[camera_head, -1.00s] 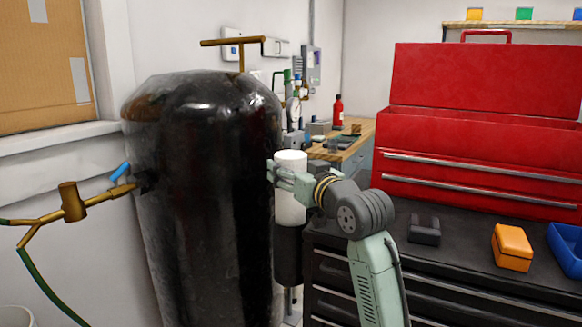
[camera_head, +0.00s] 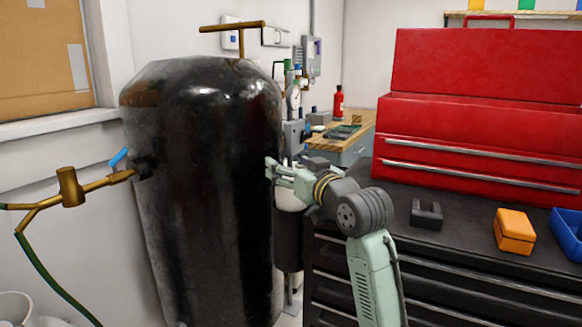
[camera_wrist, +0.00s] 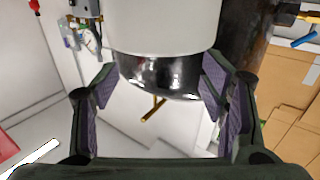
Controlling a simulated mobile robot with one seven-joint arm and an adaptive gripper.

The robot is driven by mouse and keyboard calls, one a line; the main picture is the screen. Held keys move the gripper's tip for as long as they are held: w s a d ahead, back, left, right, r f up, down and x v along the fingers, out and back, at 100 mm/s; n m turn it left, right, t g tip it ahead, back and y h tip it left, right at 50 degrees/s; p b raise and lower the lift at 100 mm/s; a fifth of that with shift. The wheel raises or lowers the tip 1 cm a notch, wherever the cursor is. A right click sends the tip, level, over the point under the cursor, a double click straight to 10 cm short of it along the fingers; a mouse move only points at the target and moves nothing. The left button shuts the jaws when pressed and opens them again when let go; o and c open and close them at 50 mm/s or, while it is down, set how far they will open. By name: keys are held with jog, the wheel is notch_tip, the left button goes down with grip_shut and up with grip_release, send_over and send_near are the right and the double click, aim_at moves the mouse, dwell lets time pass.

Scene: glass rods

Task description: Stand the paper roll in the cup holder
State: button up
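The white paper roll (camera_head: 289,201) is upright, its lower part down in the black cup holder (camera_head: 288,240), beside the big black tank. How deep it sits is hidden. My gripper (camera_head: 277,171) is just above the roll in the head view and hides its top there. In the wrist view the fingers of my gripper (camera_wrist: 160,80) are spread apart with nothing between the pads. The roll (camera_wrist: 160,25) fills the top middle of that view, just past the fingertips.
The black tank (camera_head: 205,180) stands close to the left of my gripper. A black tool cabinet (camera_head: 440,270) with a red toolbox (camera_head: 480,140) stands on the right. A dark small box (camera_head: 426,214), an orange box (camera_head: 514,231) and a blue bin (camera_head: 568,238) rest on its top.

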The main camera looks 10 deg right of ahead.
jog(key=shift+o, duration=1.4)
jog(key=v, duration=1.2)
